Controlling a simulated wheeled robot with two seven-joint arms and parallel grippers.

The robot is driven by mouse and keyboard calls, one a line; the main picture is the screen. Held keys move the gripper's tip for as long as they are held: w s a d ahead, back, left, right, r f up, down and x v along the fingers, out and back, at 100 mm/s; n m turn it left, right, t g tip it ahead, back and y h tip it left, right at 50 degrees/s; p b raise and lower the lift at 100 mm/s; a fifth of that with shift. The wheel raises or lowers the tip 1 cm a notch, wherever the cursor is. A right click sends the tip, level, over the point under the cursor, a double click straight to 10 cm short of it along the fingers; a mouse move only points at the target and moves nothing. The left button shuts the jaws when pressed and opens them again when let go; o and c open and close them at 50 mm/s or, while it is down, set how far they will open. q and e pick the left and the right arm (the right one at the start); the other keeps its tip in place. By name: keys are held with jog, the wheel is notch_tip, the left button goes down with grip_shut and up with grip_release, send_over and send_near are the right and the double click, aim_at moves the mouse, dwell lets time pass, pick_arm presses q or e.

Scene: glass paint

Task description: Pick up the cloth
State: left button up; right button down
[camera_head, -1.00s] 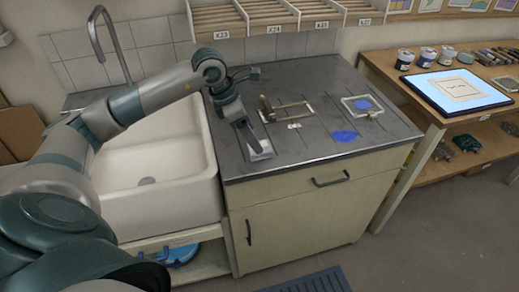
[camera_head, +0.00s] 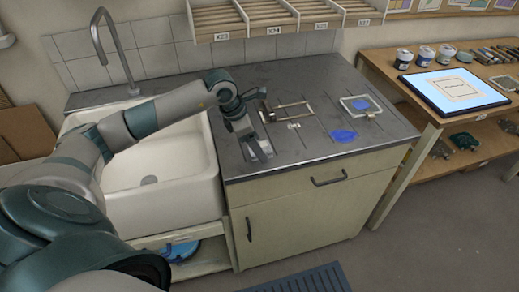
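My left arm reaches in from the left over the sink. My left gripper (camera_head: 258,150) points down at the front left part of the dark countertop, with its two fingers apart. The pale patch that looks like the cloth lay under these fingers earlier; now the gripper hides nearly all of it, and I cannot tell whether the fingers touch it. My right gripper is not in view.
A white sink (camera_head: 160,190) is left of the dark countertop (camera_head: 300,75). A wooden frame (camera_head: 290,110), a blue patch (camera_head: 343,135) and a clear frame (camera_head: 361,105) are right of the gripper. A side table holds a blue-edged board (camera_head: 440,88) and jars.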

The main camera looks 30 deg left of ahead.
pick_arm(q)
jog(key=c, duration=1.1)
jog(key=shift+c, duration=0.2)
jog(key=shift+r, duration=0.1)
